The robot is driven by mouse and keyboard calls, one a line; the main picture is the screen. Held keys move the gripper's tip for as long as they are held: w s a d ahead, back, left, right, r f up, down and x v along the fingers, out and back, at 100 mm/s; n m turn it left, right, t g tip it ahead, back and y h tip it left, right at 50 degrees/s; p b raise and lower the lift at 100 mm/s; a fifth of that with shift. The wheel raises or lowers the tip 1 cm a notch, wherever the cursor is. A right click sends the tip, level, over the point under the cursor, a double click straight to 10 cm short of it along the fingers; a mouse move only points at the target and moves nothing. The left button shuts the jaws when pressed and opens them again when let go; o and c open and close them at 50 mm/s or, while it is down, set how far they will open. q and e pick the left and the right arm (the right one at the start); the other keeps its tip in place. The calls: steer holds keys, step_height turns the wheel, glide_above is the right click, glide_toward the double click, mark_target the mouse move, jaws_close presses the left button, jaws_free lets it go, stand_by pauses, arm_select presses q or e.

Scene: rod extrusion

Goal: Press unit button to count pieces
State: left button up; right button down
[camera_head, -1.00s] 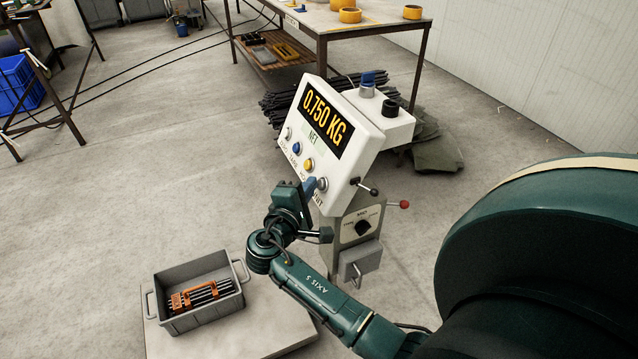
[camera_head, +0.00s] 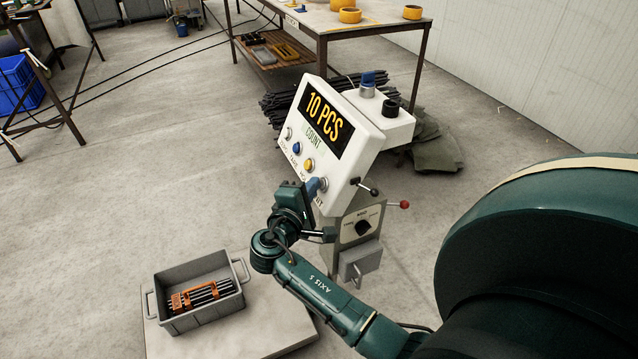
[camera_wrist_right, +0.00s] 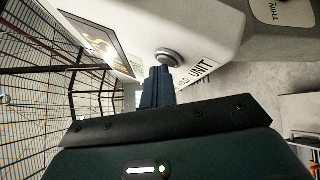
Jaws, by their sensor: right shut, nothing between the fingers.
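The white scale head (camera_head: 350,125) stands on a grey post. Its display (camera_head: 326,118) reads "10 PCS" with "COUNT" under it. A row of buttons runs below the display; the unit button (camera_head: 322,184) is at the right end. It also shows in the right wrist view as a round silver button (camera_wrist_right: 170,57) beside the label "UNIT". My right gripper (camera_head: 314,186) is shut and empty, its blue fingertips (camera_wrist_right: 157,75) close to the unit button. I cannot tell whether they touch it. My left gripper is not in view.
A grey bin (camera_head: 198,317) with several dark rods in an orange holder stands on the pale scale platform (camera_head: 277,325). Levers with black and red knobs (camera_head: 404,204) stick out at the post's right. A work table (camera_head: 330,25) stands behind.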

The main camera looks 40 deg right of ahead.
steer(key=shift+w+a+r, duration=0.15)
steer(key=shift+a+r, duration=0.2)
steer(key=shift+a, duration=0.45)
steer(key=shift+a+r, duration=0.1)
steer(key=a, duration=0.1)
steer(key=a+r, duration=0.1)
steer(key=w+a+r+p, duration=0.1)
steer(key=a, duration=0.1)
steer(key=shift+a, duration=0.1)
steer(key=shift+f, duration=0.1)
stand_by(0.7)
